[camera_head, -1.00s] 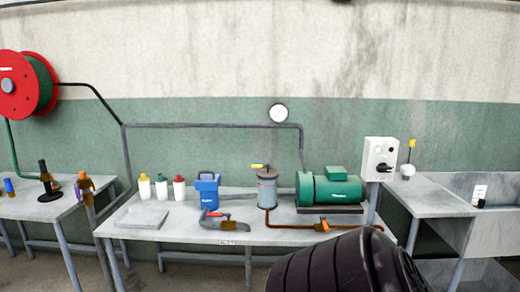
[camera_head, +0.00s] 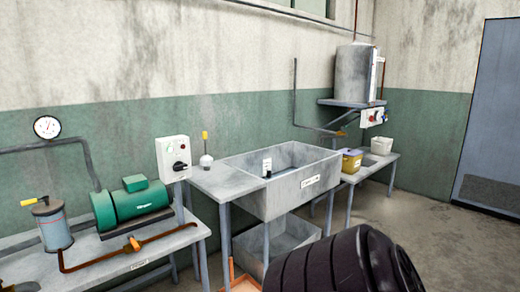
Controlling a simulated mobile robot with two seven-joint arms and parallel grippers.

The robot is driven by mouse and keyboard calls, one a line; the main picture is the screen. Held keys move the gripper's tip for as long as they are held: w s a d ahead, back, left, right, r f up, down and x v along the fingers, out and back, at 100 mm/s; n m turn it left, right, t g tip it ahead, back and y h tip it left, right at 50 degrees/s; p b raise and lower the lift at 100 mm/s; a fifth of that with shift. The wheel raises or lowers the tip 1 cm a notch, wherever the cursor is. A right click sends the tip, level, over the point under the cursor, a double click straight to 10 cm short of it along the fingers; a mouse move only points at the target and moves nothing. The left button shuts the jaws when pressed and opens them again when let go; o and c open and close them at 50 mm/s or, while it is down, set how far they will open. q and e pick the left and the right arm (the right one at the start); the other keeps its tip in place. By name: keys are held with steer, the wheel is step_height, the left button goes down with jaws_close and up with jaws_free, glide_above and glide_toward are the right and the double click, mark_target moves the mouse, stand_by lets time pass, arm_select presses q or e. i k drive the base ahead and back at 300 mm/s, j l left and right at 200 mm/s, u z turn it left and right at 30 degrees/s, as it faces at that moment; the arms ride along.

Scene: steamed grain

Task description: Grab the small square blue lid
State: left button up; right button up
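I cannot make out a small square blue lid in this view. Neither of my grippers shows. A dark ribbed part of my own body fills the bottom, right of the middle, and hides the floor behind it. A small yellow container with a darker purple part (camera_head: 351,161) stands on the low bench right of the sink; its details are too small to tell.
A grey sink (camera_head: 290,195) stands in the middle, with a side table (camera_head: 222,186) to its left. A bench with a green motor (camera_head: 130,205) is at left. A white tub (camera_head: 381,145) stands on the right bench (camera_head: 366,172). Floor (camera_head: 450,240) at right is clear.

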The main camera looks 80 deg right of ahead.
mark_target(350, 151)
steer(key=z, duration=3.3)
steer(key=i+z, duration=0.35)
steer(key=i, duration=0.55)
steer(key=i+z, duration=0.1)
steer(key=i, duration=1.25)
steer(key=i+l+u, duration=0.1)
steer(key=i, duration=1.25)
steer(key=i+l+u, duration=0.1)
steer(key=i+u, duration=0.3)
steer(key=i+l+u, duration=0.4)
steer(key=i, duration=0.2)
steer(key=i+l+u, duration=0.15)
steer(key=i+u, duration=0.2)
steer(key=u, duration=0.15)
steer(key=i+l+u, duration=0.25)
steer(key=u, duration=0.25)
steer(key=i, duration=0.05)
